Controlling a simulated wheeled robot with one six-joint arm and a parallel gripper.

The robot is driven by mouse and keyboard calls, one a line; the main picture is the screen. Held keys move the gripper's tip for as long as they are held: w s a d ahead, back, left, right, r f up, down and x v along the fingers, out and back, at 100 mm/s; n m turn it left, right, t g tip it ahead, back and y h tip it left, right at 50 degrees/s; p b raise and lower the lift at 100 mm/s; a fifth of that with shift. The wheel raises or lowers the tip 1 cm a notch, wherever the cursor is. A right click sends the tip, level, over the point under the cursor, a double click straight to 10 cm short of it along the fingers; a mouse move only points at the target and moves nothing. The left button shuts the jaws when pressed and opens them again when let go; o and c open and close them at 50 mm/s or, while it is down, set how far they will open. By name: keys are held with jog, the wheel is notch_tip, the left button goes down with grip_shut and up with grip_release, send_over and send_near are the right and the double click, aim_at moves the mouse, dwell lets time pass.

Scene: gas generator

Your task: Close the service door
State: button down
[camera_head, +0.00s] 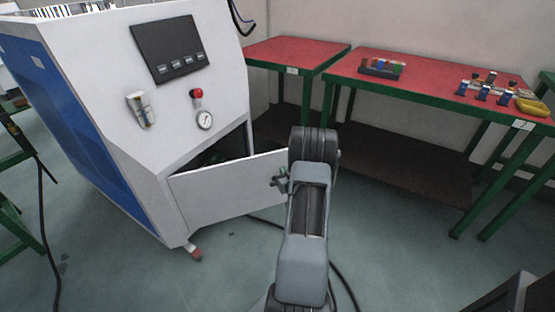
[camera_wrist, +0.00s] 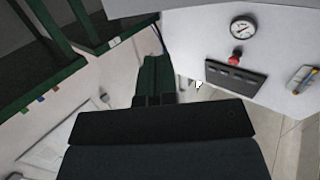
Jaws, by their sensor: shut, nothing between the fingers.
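The service door (camera_head: 225,190) is a white panel low on the front of the white and blue generator cabinet (camera_head: 95,95). It stands open, swung outward, with a dark opening (camera_head: 232,145) behind it. My gripper (camera_head: 280,181) is at the door's right end in the head view, partly hidden by my arm. I cannot tell whether it touches the door. In the wrist view its narrow dark fingers (camera_wrist: 153,80) are together with nothing held. The cabinet's control face (camera_wrist: 265,60) shows at the right there; I cannot make out the door.
Red-topped tables (camera_head: 420,85) with green legs stand behind and to the right, carrying small coloured parts. A dark lower shelf (camera_head: 400,165) lies under them. A dark cable (camera_head: 345,285) runs on the floor by my arm. The floor at the front right (camera_head: 400,260) is mostly clear.

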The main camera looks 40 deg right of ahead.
jog(key=s+d+f, duration=0.1)
jog(key=s+f, duration=0.1)
jog(key=t+b, duration=0.1)
jog(key=b, duration=0.2)
send_near(275, 153)
jog(key=x, duration=0.6)
jog(key=shift+d+f, duration=0.1)
jog(key=shift+f, duration=0.1)
jog(key=shift+w+d+r+b, duration=0.1)
jog(key=shift+w+d+b, duration=0.2)
jog(key=shift+w, duration=0.35)
jog(key=shift+a, duration=0.1)
